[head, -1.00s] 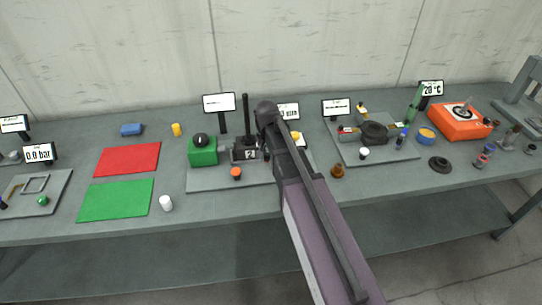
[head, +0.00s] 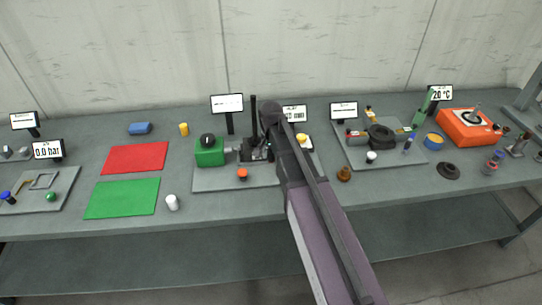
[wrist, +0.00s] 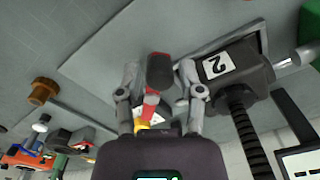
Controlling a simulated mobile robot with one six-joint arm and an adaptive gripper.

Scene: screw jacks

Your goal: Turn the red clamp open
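In the wrist view a dark, rounded piece with a red edge (wrist: 160,74) sits between the fingers of my gripper (wrist: 160,68); it looks like the red clamp's handle. A smaller red part (wrist: 151,104) shows just below it. The fingers stand apart on either side with narrow gaps, so I see no firm grip. The dark block marked 2 (wrist: 225,68), with its black threaded spindle (wrist: 248,135), is close on the right. In the head view my forearm and wrist cover the clamp and fingertips; the block (head: 254,152) shows just left of them.
In the head view a green block with a black knob (head: 210,152) and an orange knob (head: 243,174) are on the same grey plate (head: 215,183). A display (head: 227,103) stands behind. A brown knob (head: 344,174) lies right of my arm. A black rod (head: 254,115) rises close by.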

